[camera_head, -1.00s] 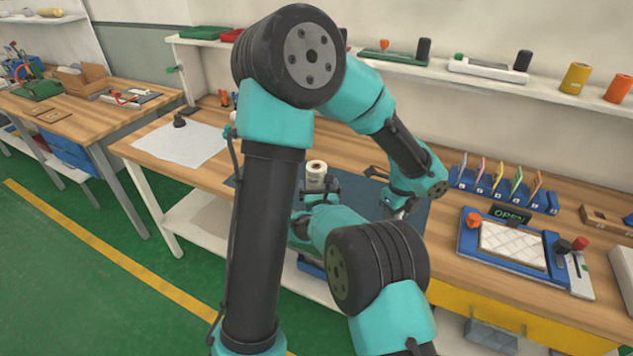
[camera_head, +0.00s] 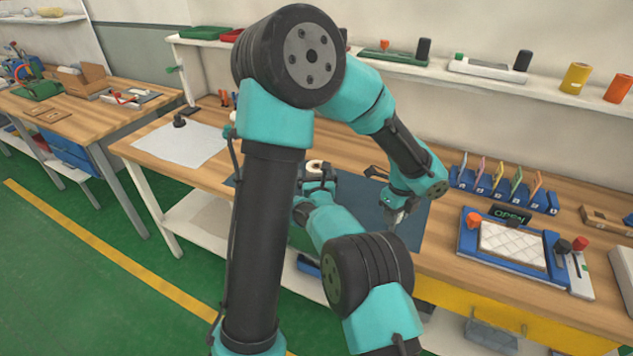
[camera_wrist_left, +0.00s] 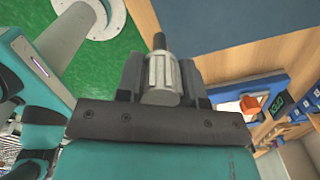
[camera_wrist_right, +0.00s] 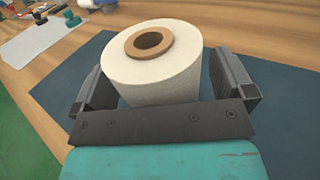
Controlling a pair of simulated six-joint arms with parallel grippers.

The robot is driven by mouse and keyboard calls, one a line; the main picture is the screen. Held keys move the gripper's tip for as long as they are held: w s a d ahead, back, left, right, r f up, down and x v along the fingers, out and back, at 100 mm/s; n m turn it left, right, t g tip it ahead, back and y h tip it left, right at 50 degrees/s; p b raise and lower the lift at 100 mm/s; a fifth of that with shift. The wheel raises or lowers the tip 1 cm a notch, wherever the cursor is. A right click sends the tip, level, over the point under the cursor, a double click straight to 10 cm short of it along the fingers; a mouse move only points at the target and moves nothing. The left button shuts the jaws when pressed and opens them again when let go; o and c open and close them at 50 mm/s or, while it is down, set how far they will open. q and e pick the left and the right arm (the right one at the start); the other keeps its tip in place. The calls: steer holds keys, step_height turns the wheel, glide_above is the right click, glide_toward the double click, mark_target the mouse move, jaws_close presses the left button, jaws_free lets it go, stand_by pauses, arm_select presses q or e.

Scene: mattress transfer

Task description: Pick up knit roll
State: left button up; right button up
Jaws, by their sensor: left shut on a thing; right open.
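The knit roll (camera_wrist_right: 160,82) is an off-white cylinder with a brown core, standing upright on a dark blue mat (camera_wrist_right: 285,100). In the head view only its top (camera_head: 314,165) shows behind my right gripper (camera_head: 318,182). My right gripper is open, and in the right wrist view its fingers (camera_wrist_right: 168,90) stand on either side of the roll, with a gap showing at the right finger. My left gripper (camera_head: 394,216) is over the right part of the mat. In the left wrist view its fingers (camera_wrist_left: 160,75) are shut on a pale metallic cylinder with a dark tip (camera_wrist_left: 159,42).
A blue fixture with a white quilted pad (camera_head: 512,245) sits right of the mat. A blue rack (camera_head: 503,190) with several coloured cards stands behind it. A white sheet (camera_head: 185,143) lies at the bench's left. A shelf (camera_head: 450,75) runs along the wall.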

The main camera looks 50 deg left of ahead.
mark_target(317, 163)
steer(key=shift+c, duration=0.5)
steer(key=shift+r, duration=0.1)
steer(key=c, duration=1.2)
step_height(317, 163, up, 3)
steer(key=shift+r, duration=0.2)
steer(key=v, duration=0.5)
steer(key=r+v, duration=0.1)
steer(key=v, duration=1)
steer(key=shift+s+a+r, duration=0.3)
steer(key=shift+s, duration=0.1)
steer(key=shift+w+a, duration=0.1)
steer(key=shift+w+d+x, duration=0.1)
steer(key=shift+w+x, duration=0.05)
steer(key=shift+x, duration=2.45)
steer(key=shift+w+d+x, duration=0.1)
steer(key=shift+w+x, duration=0.05)
steer(key=shift+x, duration=2.5)
steer(key=shift+w+d+x, duration=0.1)
steer(key=shift+x, duration=2.5)
